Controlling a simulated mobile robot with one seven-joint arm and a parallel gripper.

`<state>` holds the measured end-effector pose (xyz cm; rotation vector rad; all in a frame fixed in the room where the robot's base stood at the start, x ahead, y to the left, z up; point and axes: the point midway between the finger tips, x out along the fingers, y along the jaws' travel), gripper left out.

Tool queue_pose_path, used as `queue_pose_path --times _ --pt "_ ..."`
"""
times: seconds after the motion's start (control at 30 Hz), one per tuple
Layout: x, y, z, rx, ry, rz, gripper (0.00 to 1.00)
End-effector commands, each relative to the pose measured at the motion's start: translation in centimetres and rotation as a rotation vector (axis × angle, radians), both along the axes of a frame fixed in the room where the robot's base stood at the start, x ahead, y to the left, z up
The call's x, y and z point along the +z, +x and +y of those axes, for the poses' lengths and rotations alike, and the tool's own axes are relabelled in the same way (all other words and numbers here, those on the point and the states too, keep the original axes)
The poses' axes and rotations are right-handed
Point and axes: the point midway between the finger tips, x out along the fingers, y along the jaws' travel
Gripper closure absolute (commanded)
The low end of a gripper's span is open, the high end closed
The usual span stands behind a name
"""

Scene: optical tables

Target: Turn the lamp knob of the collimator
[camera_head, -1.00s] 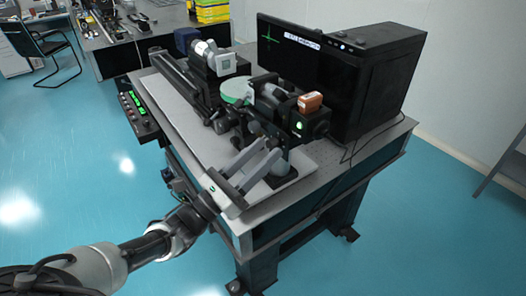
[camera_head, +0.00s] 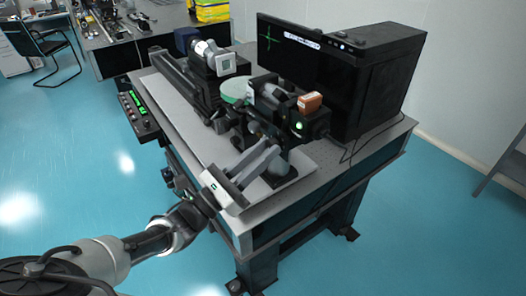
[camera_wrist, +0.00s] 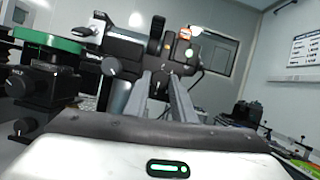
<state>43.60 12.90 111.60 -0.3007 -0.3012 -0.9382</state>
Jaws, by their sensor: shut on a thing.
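The collimator, a black instrument (camera_head: 318,122) with a round green light, sits on the optical table. Its black body also shows in the wrist view (camera_wrist: 128,50). A small dark knob with a pale mark, apparently the lamp knob (camera_wrist: 160,82), lies between my fingertips in the wrist view. My gripper (camera_head: 268,140) reaches in from the table's front edge, its two long grey fingers shut on this knob. The fingertips also show in the wrist view (camera_wrist: 162,76). The fingers hide the knob's sides, and the head view does not show it clearly.
A green disc stage (camera_head: 236,89) stands left of the collimator, and an orange-brown block (camera_head: 310,102) sits on top. A monitor (camera_head: 290,50) and black computer case (camera_head: 375,75) stand behind. Other black knobs (camera_wrist: 110,66) are close to my fingers.

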Motion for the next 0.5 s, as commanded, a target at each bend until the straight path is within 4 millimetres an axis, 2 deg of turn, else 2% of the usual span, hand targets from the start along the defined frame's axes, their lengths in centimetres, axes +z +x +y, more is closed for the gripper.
queue_pose_path --times 0.5 --pt "0.0 0.38 0.22 -0.003 0.229 -0.335 0.99"
